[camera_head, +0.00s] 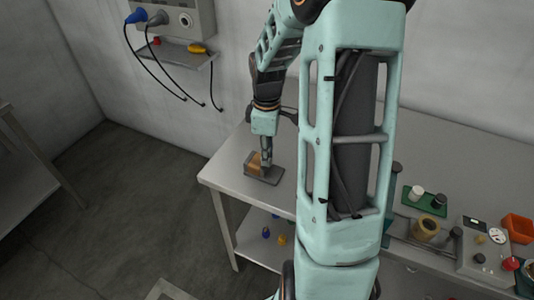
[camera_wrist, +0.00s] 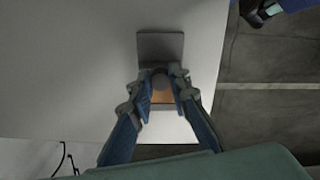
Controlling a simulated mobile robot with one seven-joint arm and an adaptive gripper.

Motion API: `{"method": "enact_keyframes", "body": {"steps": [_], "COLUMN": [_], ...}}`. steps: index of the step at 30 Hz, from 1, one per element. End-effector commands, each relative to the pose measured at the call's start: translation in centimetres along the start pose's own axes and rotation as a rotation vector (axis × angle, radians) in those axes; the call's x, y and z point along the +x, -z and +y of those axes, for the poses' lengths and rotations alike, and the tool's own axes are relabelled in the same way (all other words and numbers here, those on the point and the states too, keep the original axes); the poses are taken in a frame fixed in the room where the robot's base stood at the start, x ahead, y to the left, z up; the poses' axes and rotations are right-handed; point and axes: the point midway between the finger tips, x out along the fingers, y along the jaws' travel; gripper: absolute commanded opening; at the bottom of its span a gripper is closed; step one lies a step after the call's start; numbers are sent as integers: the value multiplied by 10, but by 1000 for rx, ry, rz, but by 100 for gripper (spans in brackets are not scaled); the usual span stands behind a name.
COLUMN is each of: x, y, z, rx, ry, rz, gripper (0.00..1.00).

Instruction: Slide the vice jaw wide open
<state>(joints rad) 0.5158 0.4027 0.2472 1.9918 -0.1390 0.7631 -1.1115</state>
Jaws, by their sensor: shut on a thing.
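The vice stands on the grey bench near its left end, with a flat dark grey base (camera_head: 265,180) and a brown block (camera_head: 254,162) in the head view. In the wrist view the grey base (camera_wrist: 160,45) lies beyond my fingertips, and the brown block (camera_wrist: 163,97) shows between the fingers. A dark round knob (camera_wrist: 160,82) sits between the fingertips; it looks like part of the vice jaw. My gripper (camera_head: 266,160) points down at the vice, and its fingers (camera_wrist: 160,76) are shut on this knob. The fingers partly hide the jaw and block.
The bench top (camera_head: 225,172) around the vice is clear, with its left edge close by. A wall box (camera_head: 180,18) with cables and a small shelf (camera_head: 185,55) is behind. A green tray (camera_head: 424,202), an orange bin (camera_head: 517,228) and a gauge panel (camera_head: 483,248) are to the right.

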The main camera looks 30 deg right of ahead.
Motion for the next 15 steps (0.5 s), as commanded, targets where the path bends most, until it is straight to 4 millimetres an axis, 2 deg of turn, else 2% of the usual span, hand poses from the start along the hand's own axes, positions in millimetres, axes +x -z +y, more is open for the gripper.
{"method": "enact_keyframes", "body": {"steps": [9,15], "x": [-1,-1], "y": [-1,-13], "z": [0,-3], "rx": [0,0], "ry": [0,-1], "rz": [0,-1], "gripper": [0,0]}}
